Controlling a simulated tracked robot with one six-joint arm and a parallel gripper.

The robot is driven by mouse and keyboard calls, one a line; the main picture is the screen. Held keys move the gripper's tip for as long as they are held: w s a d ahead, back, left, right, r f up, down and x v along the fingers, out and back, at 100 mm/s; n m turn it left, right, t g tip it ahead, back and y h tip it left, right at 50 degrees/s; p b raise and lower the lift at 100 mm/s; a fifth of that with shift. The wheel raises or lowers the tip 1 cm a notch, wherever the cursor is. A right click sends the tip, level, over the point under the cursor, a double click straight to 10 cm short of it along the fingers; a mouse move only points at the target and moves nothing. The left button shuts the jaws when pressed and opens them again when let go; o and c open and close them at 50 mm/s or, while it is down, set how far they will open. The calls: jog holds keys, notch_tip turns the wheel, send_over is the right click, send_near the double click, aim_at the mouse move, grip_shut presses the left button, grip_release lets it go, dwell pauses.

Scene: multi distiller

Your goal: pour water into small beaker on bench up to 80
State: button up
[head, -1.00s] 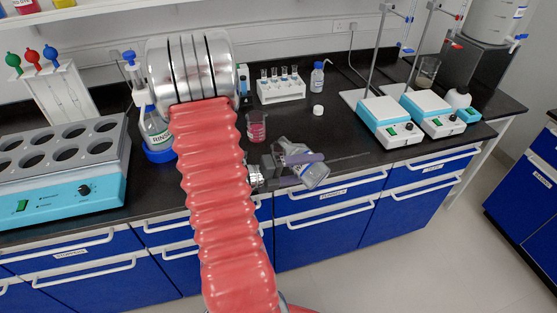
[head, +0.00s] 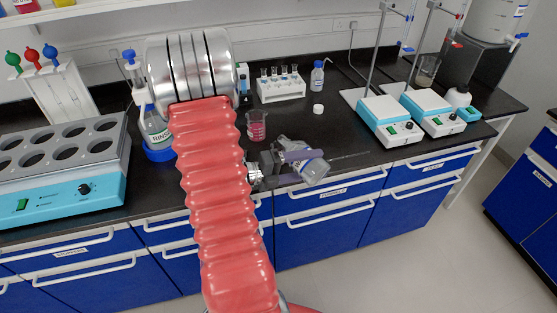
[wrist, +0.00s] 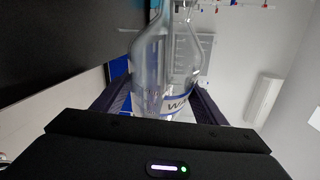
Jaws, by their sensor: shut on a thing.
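A clear bottle (head: 314,172), with a label partly readable as "WA", is held by my gripper (head: 303,165) over the front edge of the bench. It lies strongly tilted in the head view, its neck towards the upper left. The bottle (wrist: 165,75) also fills the middle of the wrist view between my dark fingers. A small clear beaker (head: 257,126) with pinkish-red contents stands on the bench, up and left of the bottle's neck and apart from it. I cannot tell the water level or see a stream.
A rack of small vials (head: 281,86), a capped bottle (head: 318,76) and a white cap (head: 318,109) stand behind. Two hotplate stirrers (head: 391,121) are to the right.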

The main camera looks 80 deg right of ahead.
jog(key=shift+r+n+g+p, duration=0.3)
jog(key=shift+r+n+p, duration=0.15)
jog(key=shift+r, duration=0.3)
dwell(1.9)
jog(key=f+m, duration=0.1)
jog(key=f+m+t, duration=0.1)
jog(key=f, duration=0.1)
jog(key=shift+s+a+f+m, duration=0.1)
jog(key=shift+s+f+m, duration=0.1)
jog(key=shift+f+m, duration=0.05)
jog(key=shift+r+t, duration=0.1)
jog(key=shift+t, duration=0.2)
dwell(0.3)
